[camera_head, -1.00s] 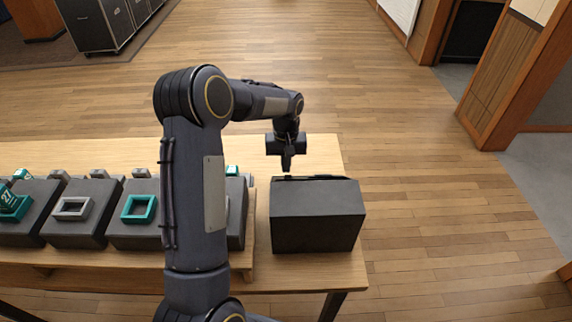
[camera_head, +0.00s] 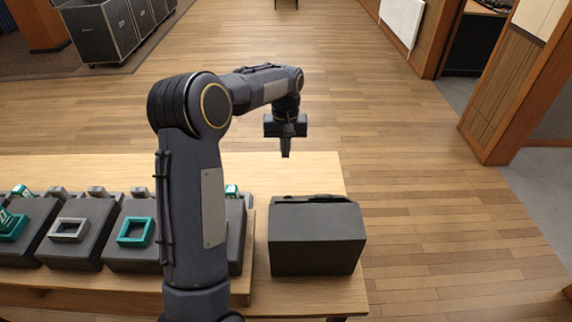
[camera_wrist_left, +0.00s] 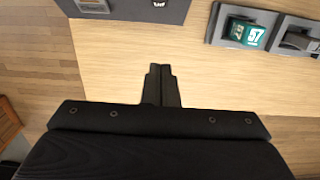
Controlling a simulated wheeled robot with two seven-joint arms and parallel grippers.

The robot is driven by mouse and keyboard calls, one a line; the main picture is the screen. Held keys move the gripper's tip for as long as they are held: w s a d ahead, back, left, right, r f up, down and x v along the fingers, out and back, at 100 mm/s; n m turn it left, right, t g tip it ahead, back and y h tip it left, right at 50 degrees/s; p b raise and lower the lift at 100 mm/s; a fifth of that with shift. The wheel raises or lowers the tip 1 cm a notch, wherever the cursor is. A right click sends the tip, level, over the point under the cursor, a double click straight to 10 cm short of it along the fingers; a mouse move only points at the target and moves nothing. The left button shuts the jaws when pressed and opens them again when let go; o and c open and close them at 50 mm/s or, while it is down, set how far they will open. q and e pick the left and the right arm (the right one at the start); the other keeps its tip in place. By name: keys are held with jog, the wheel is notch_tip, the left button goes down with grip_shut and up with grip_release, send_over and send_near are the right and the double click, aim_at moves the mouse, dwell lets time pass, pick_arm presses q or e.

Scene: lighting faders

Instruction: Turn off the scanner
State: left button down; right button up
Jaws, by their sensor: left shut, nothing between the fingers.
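A dark grey box (camera_head: 315,240), which may be the scanner, stands at the right end of the wooden table. A black part lies along its top far edge, but I cannot make out a switch there. A grey casing with a dark recess, seemingly the same box, shows at the top left of the left wrist view (camera_wrist_left: 170,12). My left gripper (camera_head: 285,155) is shut and empty, pointing down above and beyond the box, apart from it. Its closed fingers also show in the left wrist view (camera_wrist_left: 161,85), over bare tabletop. My right gripper is not in view.
Several dark sloped units with grey and teal frames (camera_head: 135,231) stand in a row on the left of the table (camera_head: 320,170). My left arm hides part of the row. The table's far right is bare. Black cases (camera_head: 105,30) stand far back left.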

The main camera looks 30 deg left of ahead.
pick_arm(q)
jog(key=shift+w+a+r, duration=0.1)
jog(key=shift+w+r, duration=0.1)
jog(key=shift+r, duration=0.5)
jog(key=shift+w+a+r, duration=0.1)
jog(key=shift+w+r, duration=0.1)
jog(key=shift+r, duration=0.5)
